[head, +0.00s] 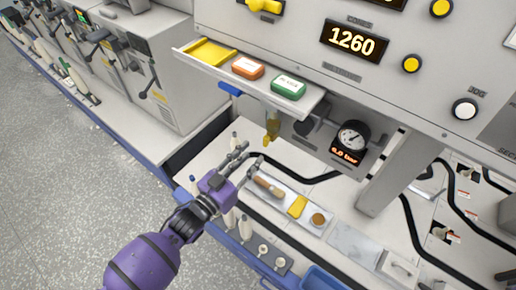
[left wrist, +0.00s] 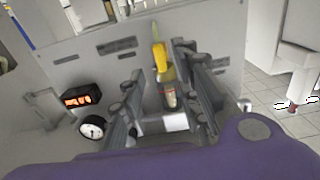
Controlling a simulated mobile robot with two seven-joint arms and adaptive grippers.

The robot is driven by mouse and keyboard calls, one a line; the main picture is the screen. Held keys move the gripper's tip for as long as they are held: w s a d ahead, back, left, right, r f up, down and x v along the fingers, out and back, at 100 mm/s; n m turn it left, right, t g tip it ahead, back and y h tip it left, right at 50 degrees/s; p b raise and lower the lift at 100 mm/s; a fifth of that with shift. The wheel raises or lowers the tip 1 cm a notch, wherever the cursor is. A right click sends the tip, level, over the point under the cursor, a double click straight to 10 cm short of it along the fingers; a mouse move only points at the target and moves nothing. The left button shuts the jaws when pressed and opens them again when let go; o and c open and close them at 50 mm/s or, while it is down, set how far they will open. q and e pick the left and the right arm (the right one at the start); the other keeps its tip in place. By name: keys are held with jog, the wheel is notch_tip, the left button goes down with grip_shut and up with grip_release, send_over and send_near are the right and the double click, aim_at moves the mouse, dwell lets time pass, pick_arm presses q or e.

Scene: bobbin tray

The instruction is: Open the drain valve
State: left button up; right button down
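A valve with a yellow lever (head: 272,126) hangs under the shelf on the machine's lower panel; I take it to be the drain valve. In the left wrist view its yellow lever (left wrist: 160,57) stands upright above a small brass-coloured and clear body (left wrist: 168,97). My left gripper (head: 246,158) is open and empty, below and to the left of the valve in the head view. In the left wrist view the valve lines up in the gap between the fingers, seemingly beyond them. My right gripper is not in view.
A pressure gauge (head: 352,135) with a lit display stands right of the valve. A shelf (head: 310,99) with orange and green boxes juts out above. A tray (head: 333,218) with a brush and a yellow piece lies below, near white bobbins and black hoses.

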pick_arm(q)
jog(key=v, duration=0.6)
jog(key=shift+s+a, duration=0.2)
